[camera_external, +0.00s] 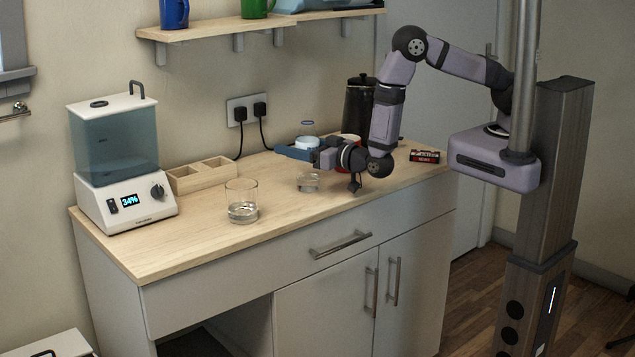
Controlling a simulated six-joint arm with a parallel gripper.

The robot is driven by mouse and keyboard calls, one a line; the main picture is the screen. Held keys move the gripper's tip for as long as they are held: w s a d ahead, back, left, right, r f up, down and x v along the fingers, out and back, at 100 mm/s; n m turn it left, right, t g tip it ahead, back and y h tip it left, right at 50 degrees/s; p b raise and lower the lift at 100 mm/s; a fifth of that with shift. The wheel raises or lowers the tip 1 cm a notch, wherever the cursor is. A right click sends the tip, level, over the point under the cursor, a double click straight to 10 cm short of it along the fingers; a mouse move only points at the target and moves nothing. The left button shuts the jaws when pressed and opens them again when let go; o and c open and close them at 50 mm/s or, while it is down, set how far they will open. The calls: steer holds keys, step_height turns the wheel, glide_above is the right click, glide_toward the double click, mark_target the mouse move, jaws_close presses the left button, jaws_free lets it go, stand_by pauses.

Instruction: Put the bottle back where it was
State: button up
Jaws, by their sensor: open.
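A clear glass (241,203) with a little liquid stands apart to the left.
A blue tray (291,153) lies behind my gripper, near a dark tall canister (358,105) and a partly hidden red container. A wooden divided box (203,176) and a water dispenser (115,160) stand left. A small dark red pack (425,156) lies right. The front counter is clear.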

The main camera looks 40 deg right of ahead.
steer(key=b+v, duration=0.4)
steer(key=v, duration=0.8)
steer(key=shift+r, duration=0.15)
